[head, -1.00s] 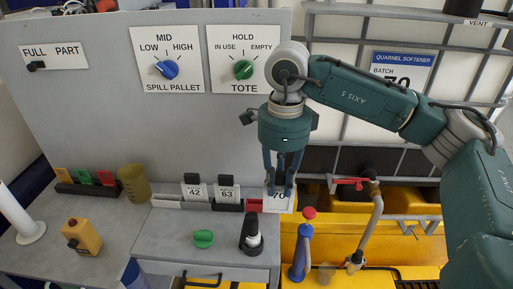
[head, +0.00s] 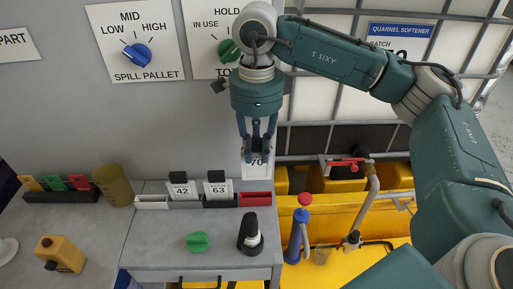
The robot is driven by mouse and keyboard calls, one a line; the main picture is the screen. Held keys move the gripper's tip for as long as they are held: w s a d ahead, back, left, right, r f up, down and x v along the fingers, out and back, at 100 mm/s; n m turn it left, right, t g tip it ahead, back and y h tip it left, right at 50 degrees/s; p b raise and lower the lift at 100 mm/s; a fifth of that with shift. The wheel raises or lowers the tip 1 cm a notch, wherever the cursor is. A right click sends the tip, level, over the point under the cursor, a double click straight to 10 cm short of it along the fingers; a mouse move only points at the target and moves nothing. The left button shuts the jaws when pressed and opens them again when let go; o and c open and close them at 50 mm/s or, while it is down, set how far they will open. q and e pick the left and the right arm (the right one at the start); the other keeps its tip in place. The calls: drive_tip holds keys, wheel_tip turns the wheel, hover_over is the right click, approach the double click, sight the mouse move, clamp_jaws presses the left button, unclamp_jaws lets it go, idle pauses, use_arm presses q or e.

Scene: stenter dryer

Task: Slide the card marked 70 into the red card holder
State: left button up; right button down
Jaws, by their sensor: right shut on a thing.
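My right gripper (head: 257,143) is shut on the white card marked 70 (head: 257,166). The card hangs upright below the fingers, and its top is partly hidden by them. The red card holder (head: 255,199) lies on the grey bench just below the card in the picture. The card's lower edge shows close above or behind the holder; I cannot tell whether they touch. My left gripper is not in view.
Black holders carry cards marked 42 (head: 182,190) and 63 (head: 218,189); an empty white holder (head: 152,202) is at their left. A black-topped bottle (head: 250,233) and green knob (head: 198,242) stand in front. A blue-handled tool (head: 298,230) is at right.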

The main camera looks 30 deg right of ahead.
sight(256, 178)
drive_tip(key=shift+w+f+b, duration=0.3)
drive_tip(key=shift+f+b, duration=0.1)
drive_tip(key=shift+f, duration=0.25)
wheel_tip(256, 178, down, 3)
drive_tip(key=b, duration=0.2)
drive_tip(key=shift+s+b, duration=0.15)
drive_tip(key=shift+b, duration=0.25)
drive_tip(key=shift+f+b, duration=0.5)
drive_tip(key=shift+f, duration=0.4)
use_arm(q)
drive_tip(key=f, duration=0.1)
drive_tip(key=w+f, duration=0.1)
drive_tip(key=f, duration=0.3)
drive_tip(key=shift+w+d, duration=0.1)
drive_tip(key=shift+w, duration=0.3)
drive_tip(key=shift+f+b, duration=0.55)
drive_tip(key=shift+b, duration=0.1)
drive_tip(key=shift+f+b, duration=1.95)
drive_tip(key=shift+b, duration=0.05)
use_arm(e)
drive_tip(key=shift+f, duration=2.35)
drive_tip(key=c, duration=1.5)
unclamp_jaws()
